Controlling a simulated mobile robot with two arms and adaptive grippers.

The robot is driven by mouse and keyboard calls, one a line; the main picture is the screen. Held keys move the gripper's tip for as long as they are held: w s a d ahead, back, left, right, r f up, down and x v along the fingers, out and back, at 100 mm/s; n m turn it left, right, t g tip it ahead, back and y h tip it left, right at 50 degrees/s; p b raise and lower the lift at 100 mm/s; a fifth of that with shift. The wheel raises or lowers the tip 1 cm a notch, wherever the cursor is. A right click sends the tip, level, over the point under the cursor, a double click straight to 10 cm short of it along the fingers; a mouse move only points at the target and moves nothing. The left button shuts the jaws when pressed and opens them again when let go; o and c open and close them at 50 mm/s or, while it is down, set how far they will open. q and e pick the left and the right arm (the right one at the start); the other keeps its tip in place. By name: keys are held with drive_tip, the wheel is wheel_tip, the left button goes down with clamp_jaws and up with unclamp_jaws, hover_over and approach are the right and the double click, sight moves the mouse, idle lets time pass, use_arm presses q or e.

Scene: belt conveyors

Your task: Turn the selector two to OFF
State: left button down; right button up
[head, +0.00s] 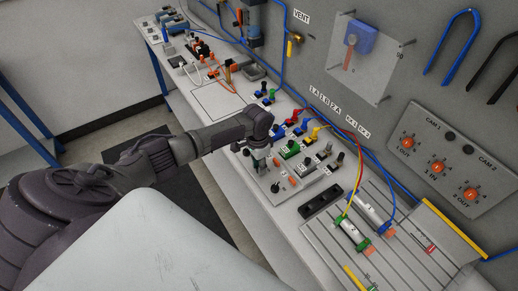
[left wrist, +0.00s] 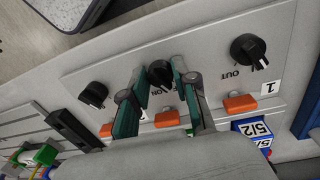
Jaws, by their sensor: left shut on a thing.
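A light panel carries three black rotary selectors, clearest in the left wrist view. The middle selector (left wrist: 160,73) has an ON mark beside it and an orange block below it; I take it as selector two. My left gripper (left wrist: 160,75), with green finger pads, has one finger on each side of this knob and is shut on it. The right selector (left wrist: 247,49) stands by a label 1, and the left selector (left wrist: 93,93) is clear of the fingers. In the head view my left gripper (head: 259,162) reaches down to the panel. The knob's exact pointer direction is unclear.
Valve blocks with coloured levers (head: 290,150) stand close behind the gripper. A black rail (head: 321,202) and a slotted plate with cylinders (head: 320,240) lie at the right. The wall board with orange knobs (head: 440,165) is farther right.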

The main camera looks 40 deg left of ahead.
use_arm(q)
drive_tip(key=c, duration=0.9)
unclamp_jaws()
drive_tip(key=r, duration=1.2)
drive_tip(key=shift+w+a, duration=0.2)
drive_tip(key=shift+a, duration=0.1)
